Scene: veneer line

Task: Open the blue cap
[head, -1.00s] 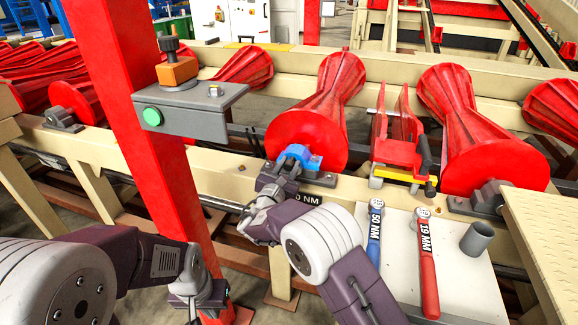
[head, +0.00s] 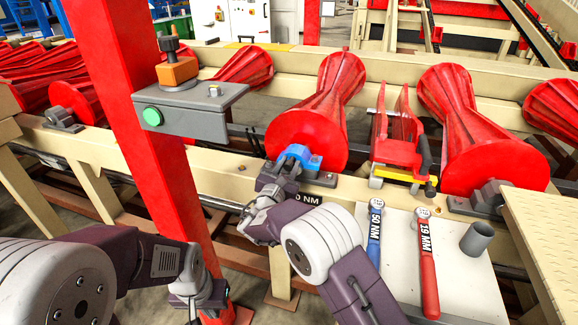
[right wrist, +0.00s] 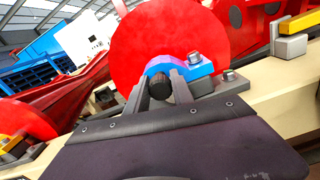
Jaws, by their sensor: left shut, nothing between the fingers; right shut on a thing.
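The blue cap (head: 301,157) is a curved bearing cap at the front end of a red fluted roller (head: 308,128). It sits on a grey bolted base and appears closed over the roller's dark shaft end (right wrist: 157,88). My right gripper (head: 281,169) is shut on the blue cap (right wrist: 166,65); in the right wrist view its two fingers (right wrist: 163,76) reach the cap's near side, on either side of the shaft end. My left gripper (head: 195,310) is low near the red post, shut and empty, far from the cap; its fingertips are hard to make out.
On a pale panel (head: 400,260) right of my right arm lie a blue 50 NM wrench (head: 374,235), a red 19 MM wrench (head: 427,260) and a grey cup (head: 477,239). A red-and-yellow bracket (head: 400,150) stands right of the roller.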

